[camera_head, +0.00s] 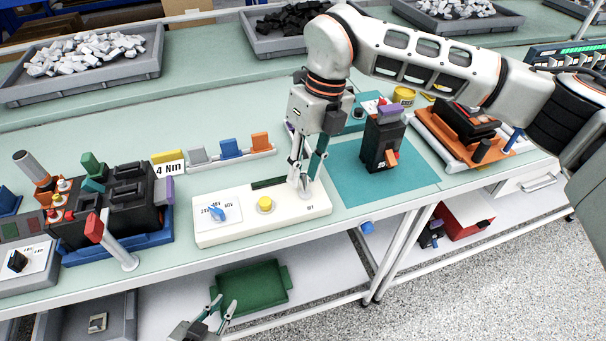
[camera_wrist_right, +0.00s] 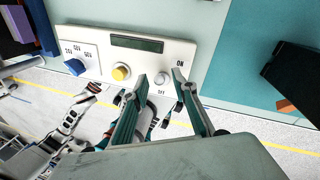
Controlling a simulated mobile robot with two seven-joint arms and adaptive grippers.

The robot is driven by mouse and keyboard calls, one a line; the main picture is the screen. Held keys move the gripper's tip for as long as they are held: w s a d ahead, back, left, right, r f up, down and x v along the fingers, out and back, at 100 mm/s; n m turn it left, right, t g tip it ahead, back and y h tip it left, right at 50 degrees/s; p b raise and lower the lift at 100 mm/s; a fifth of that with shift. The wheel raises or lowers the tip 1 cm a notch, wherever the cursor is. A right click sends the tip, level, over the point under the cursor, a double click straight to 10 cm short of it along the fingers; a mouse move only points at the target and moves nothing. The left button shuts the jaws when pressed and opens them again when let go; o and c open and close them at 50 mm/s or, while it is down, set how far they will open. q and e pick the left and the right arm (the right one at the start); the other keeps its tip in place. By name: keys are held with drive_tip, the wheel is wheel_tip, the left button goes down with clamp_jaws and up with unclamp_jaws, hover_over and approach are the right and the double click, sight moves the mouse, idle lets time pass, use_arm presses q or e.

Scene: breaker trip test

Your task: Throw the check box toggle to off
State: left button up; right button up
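The check box (camera_head: 240,226) is a long white box on the bench's front edge, with a blue knob (camera_head: 217,213), a yellow button (camera_head: 265,204) and a dark display (camera_wrist_right: 137,44). Its toggle (camera_wrist_right: 162,79) is a small silver lever between ON and OFF labels in the right wrist view; I cannot tell which way it leans. My right gripper (camera_head: 303,180) is over the box's right end, hiding the toggle in the head view. Its fingers (camera_wrist_right: 160,78) are open on either side of the toggle. My left gripper (camera_head: 223,306) is open and empty, low in front of the bench.
A black breaker (camera_head: 380,142) stands on a teal mat (camera_head: 352,178) right of the box. Left are black devices on a blue base (camera_head: 118,250) and a red-tipped lever (camera_head: 112,240). A rack (camera_head: 235,158) with coloured pieces stands behind. A green tray (camera_head: 250,288) is below.

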drive_tip(key=shift+x, duration=0.9)
drive_tip(key=c, duration=0.8)
drive_tip(key=shift+r, duration=0.1)
clamp_jaws()
